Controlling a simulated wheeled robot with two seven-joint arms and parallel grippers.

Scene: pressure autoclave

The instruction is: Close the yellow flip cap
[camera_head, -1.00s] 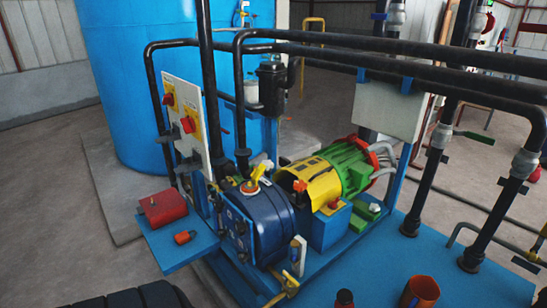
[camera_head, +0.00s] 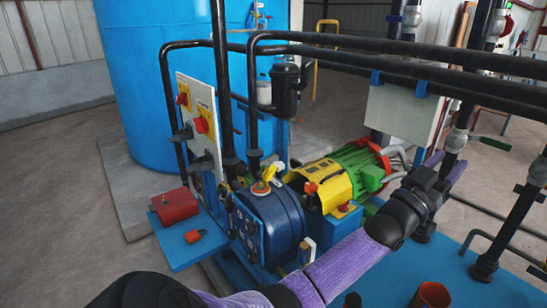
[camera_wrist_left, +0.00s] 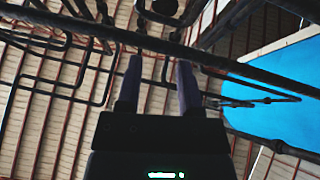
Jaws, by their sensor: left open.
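The yellow flip cap (camera_head: 268,174) sticks up at an angle, open, above a white-rimmed port on top of the blue pump housing (camera_head: 282,222). My left arm reaches across the front from the bottom left, and its gripper (camera_head: 447,160) is to the right of the green motor, well away from the cap. In the left wrist view the two fingers of my left gripper (camera_wrist_left: 158,70) are spread apart with nothing between them, and they point up toward the ceiling and pipes. The cap is not in that view. My right gripper is not in view.
Black pipes (camera_head: 380,58) run overhead across the machine, and a vertical pipe (camera_head: 222,90) stands just behind the cap. A panel with red switches (camera_head: 200,120) is on the left. A green and yellow motor (camera_head: 345,175) is right of the pump. A red box (camera_head: 174,206) sits on a blue shelf.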

